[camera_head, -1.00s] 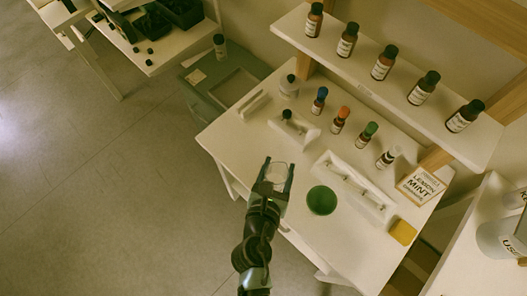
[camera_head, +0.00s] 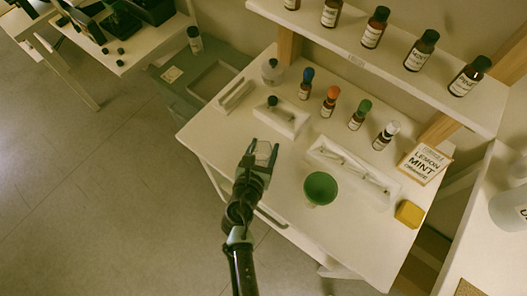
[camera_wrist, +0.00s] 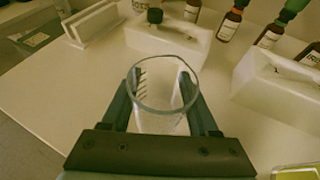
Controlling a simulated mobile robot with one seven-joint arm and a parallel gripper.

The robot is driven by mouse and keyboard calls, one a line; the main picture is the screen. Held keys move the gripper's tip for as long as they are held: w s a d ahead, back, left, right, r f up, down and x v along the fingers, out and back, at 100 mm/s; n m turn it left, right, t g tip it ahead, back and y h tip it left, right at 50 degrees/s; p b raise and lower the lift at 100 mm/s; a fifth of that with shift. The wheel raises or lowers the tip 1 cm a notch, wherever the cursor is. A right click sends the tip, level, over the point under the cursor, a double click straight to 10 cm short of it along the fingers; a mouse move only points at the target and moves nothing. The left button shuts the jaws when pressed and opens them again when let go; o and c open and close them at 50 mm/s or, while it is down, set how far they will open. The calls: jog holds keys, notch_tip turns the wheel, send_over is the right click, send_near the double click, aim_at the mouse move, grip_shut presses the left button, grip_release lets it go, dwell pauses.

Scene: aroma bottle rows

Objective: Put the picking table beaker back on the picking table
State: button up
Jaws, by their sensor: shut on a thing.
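The clear glass beaker (camera_wrist: 165,98) is upright between the two fingers of my gripper (camera_wrist: 165,105) in the wrist view. My gripper is shut on it. In the head view the beaker (camera_head: 263,150) shows at the end of my gripper (camera_head: 259,160), over the left front part of the white picking table (camera_head: 225,150). I cannot tell whether the beaker's base touches the tabletop.
A white block with a dark-capped vial (camera_head: 272,101) stands just behind the beaker. A green bowl (camera_head: 320,188), a long white rack (camera_head: 352,172) and a yellow block (camera_head: 409,213) are to the right. Small bottles stand behind, under a shelf (camera_head: 375,62) of brown bottles.

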jog(key=shift+f, duration=0.45)
jog(key=shift+f, duration=0.15)
jog(key=o, duration=1.4)
